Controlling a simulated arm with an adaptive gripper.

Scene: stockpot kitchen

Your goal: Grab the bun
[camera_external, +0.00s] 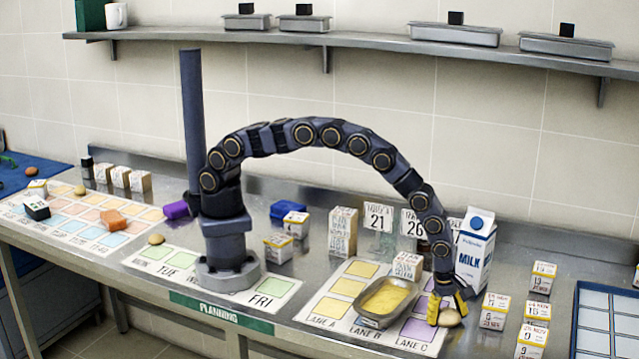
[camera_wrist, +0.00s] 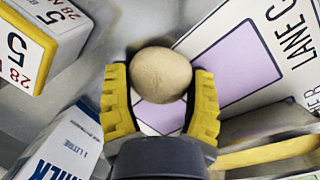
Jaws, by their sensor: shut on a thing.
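The bun (camera_wrist: 161,75) is round and pale brown. In the wrist view it sits between the two yellow fingers of my gripper (camera_wrist: 162,98), which are shut on it. In the external view the bun (camera_external: 449,318) shows at the fingertips of my gripper (camera_external: 447,308), beside the lane mat's right edge near the front of the counter. Part of it is hidden by the fingers. I cannot tell whether it touches the surface.
A milk carton (camera_external: 475,255) stands close behind my gripper. A metal tray with yellow contents (camera_external: 366,317) lies to the left on the lane mat (camera_external: 325,306). Several small labelled boxes (camera_external: 495,309) stand to the right. Another bun (camera_external: 156,239) lies far left.

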